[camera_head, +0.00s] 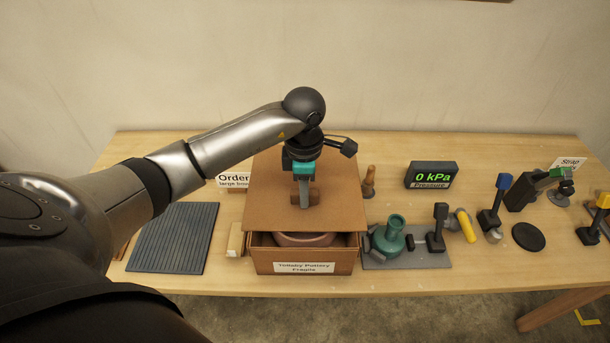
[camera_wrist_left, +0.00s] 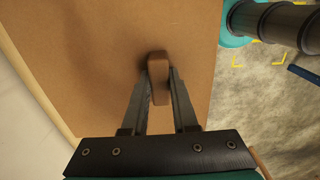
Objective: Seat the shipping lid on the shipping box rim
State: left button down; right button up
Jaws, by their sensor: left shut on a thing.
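The shipping lid (camera_head: 270,205) is a flat brown panel with a small brown handle block on top. My left gripper (camera_head: 304,196) is shut on that handle. In the left wrist view, both fingers of my left gripper (camera_wrist_left: 160,72) press on the handle (camera_wrist_left: 158,65), with the lid (camera_wrist_left: 95,50) spread beneath. The shipping box (camera_head: 304,268) is brown, with a label on its front. The lid lies over the back part of the box. The front of the box is uncovered, and a reddish-brown pot (camera_head: 304,239) shows inside. Whether the lid touches the rim is unclear. My right gripper is not visible.
A dark ribbed mat (camera_head: 174,238) lies left of the box. A pressure display (camera_head: 431,175) stands behind. Several tools stand farther right on the wooden table (camera_head: 400,281).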

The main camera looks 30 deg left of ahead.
aim_at(304, 211)
pick_arm(q)
jog(key=shift+s+d, duration=0.15)
jog(key=shift+s, duration=0.15)
jog(key=shift+w, duration=0.15)
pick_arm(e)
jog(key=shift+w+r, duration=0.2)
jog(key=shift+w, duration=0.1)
pick_arm(q)
jog(key=shift+f+b, duration=1.85)
jog(key=shift+f, duration=0.2)
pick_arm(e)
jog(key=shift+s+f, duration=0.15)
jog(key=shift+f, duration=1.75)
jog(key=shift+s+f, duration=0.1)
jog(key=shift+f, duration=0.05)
pick_arm(q)
jog(key=shift+f+b, duration=1.05)
jog(key=shift+b, duration=0.1)
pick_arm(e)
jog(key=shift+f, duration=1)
pick_arm(q)
jog(key=shift+f+b, duration=0.5)
jog(key=shift+b, duration=0.15)
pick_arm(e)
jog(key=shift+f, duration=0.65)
